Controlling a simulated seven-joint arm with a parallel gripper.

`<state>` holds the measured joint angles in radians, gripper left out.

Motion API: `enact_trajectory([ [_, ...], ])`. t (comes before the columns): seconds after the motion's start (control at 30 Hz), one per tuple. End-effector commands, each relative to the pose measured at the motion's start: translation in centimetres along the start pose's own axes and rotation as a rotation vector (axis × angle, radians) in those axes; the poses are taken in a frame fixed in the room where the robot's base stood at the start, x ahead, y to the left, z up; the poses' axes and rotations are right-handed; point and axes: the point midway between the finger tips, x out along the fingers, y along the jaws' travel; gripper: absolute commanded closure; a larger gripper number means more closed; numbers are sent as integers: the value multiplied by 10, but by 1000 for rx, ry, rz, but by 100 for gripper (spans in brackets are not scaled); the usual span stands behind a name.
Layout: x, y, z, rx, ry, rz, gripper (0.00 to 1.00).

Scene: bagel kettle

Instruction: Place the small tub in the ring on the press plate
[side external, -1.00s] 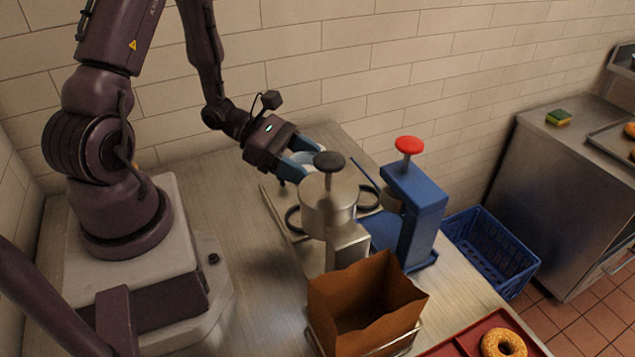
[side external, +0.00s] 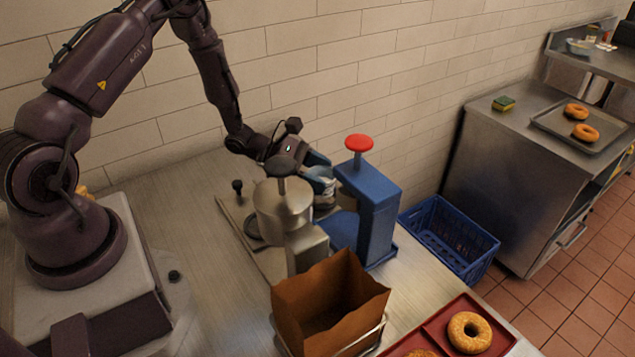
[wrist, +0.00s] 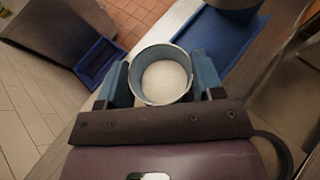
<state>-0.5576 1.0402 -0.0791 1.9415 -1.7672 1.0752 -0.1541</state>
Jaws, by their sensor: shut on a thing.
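The tub (side external: 322,187) shows behind the steel press and left of the blue press. In the wrist view the tub (wrist: 163,76) sits upright between the two blue fingers of my gripper (wrist: 161,80). The steel press (side external: 284,212) stands on a flat steel plate (side external: 236,217). A dark ring (side external: 257,243) shows left of the press, partly hidden. A dark round edge shows just under the tub; I cannot tell whether the tub touches it.
The blue press (side external: 372,205) with a red knob stands close right of my gripper. A brown paper bag (side external: 329,305) stands in front of the steel press. A blue crate (side external: 450,240) and a red tray (side external: 437,334) are to the right.

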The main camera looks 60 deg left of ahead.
Motion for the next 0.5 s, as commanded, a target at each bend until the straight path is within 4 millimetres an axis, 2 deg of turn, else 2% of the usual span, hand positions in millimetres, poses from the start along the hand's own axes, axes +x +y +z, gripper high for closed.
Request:
enact_trajectory([
  [0.13, 7, 0, -18, -2, 1, -1, 67],
  [0.5, 9, 0, -22, 0, 0, 0, 67],
])
